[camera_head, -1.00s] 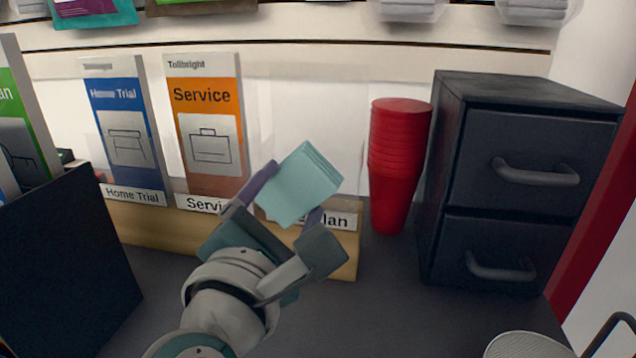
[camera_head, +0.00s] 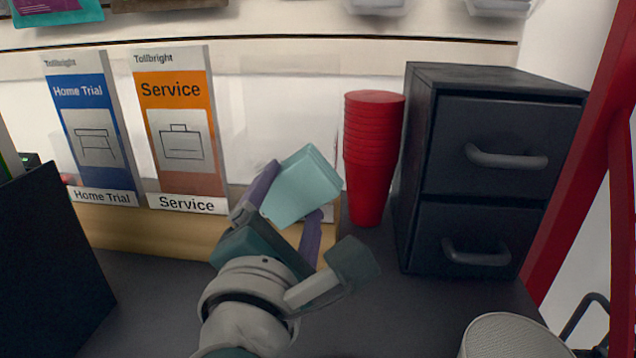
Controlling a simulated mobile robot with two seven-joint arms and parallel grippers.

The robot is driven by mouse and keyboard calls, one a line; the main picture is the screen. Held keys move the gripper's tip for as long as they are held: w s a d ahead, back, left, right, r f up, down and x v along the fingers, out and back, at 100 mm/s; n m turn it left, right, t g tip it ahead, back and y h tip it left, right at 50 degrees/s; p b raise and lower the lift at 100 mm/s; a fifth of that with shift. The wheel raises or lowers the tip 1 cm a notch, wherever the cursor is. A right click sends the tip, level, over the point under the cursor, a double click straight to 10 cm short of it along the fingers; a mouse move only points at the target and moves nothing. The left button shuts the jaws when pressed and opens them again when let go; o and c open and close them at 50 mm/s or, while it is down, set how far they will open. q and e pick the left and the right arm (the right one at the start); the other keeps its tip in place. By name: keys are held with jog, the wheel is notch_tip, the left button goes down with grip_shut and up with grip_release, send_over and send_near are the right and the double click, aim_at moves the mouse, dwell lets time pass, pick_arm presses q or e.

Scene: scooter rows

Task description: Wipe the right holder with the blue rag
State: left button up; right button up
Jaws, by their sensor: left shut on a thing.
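My left gripper (camera_head: 285,205) is shut on a light blue folded rag (camera_head: 304,184), held tilted above the counter in front of the brochure holders. The rightmost clear holder (camera_head: 285,128) appears empty, with the white back wall showing through it. The rag and gripper cover its lower part and most of its label. The orange Service brochure (camera_head: 180,130) and the blue Home Trial brochure (camera_head: 92,132) stand in the holders to its left. Whether the rag touches the right holder I cannot tell. My right gripper is not in view.
A stack of red cups (camera_head: 371,150) stands right of the holders, with a black two-drawer cabinet (camera_head: 490,165) beside it. A dark panel (camera_head: 50,270) stands at the left. A grey mesh round object (camera_head: 512,338) is at the lower right. The dark counter (camera_head: 150,300) is bare between.

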pick_arm(q)
jog(key=shift+s+d+r+n+p, duration=0.3)
jog(key=shift+r+n+p, duration=0.1)
jog(key=shift+r+n, duration=0.1)
jog(key=shift+w+a, duration=0.25)
jog(key=shift+a, duration=1.5)
jog(key=shift+w+a, duration=0.2)
jog(key=shift+a, duration=1.55)
jog(key=shift+s+r, duration=0.1)
jog(key=shift+s, duration=0.15)
jog(key=shift+s+a+p, duration=0.1)
jog(key=shift+s+p, duration=0.6)
jog(key=shift+s, duration=2)
